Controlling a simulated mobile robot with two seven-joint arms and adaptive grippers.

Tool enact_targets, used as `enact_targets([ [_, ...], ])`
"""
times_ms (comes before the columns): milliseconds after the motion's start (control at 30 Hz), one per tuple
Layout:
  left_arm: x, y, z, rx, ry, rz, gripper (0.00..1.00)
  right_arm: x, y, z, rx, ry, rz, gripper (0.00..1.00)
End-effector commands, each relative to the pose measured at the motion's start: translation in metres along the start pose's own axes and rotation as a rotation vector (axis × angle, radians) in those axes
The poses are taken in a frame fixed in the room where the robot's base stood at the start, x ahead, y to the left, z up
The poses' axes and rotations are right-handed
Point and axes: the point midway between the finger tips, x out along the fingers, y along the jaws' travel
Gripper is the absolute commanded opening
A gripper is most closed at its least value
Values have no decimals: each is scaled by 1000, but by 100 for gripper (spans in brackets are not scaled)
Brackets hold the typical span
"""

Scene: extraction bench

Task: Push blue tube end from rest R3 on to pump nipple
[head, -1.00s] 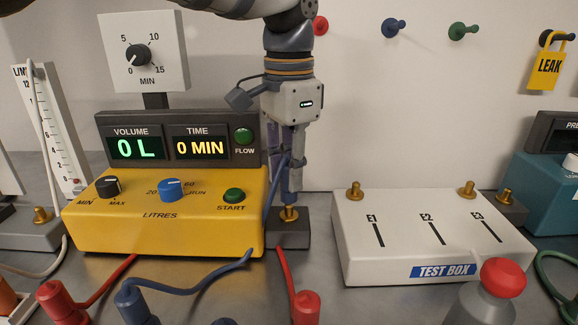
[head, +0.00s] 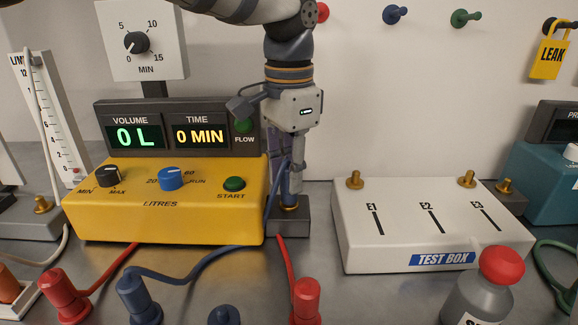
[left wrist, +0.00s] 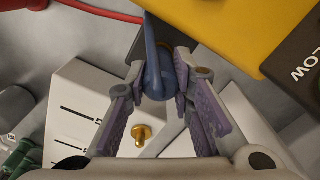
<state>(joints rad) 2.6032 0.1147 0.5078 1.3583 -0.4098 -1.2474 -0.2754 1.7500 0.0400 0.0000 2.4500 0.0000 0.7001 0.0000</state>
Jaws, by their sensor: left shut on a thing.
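My left gripper (head: 291,180) points straight down in the head view, its fingers shut on the blue tube end (head: 291,192). The left wrist view shows the blue tube end (left wrist: 155,78) between the pads of my left gripper (left wrist: 157,90). The brass pump nipple (head: 289,208) stands on a dark block (head: 292,227) right of the yellow pump (head: 160,215). The tube end is upright directly over the nipple, and only the nipple's base shows below it. How far it sits on the nipple is hidden. My right gripper is not in view.
The white test box (head: 430,222) with brass nipples stands close right of the block. A bottle with a red cap (head: 501,266) is at front right. Red and blue tubes with plugs (head: 141,299) cross the bench front. Pegs (head: 395,14) are on the back wall.

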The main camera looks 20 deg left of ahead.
Motion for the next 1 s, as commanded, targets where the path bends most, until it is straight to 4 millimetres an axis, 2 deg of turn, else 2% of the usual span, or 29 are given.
enact_targets([
  [100,3,0,0,0,-1,0,0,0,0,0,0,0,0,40],
  [133,3,0,0,0,0,0,29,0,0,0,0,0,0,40],
  [200,3,0,0,0,0,0,45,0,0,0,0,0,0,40],
  [467,3,0,0,0,0,0,45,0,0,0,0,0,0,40],
  [567,-3,0,0,0,1,-1,45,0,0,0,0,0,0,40],
  [667,-23,0,-1,-1,4,-3,45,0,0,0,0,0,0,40],
  [900,-87,0,-1,0,3,-2,45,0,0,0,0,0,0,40],
  [1000,-105,0,-1,-1,2,-2,45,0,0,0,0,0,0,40],
])
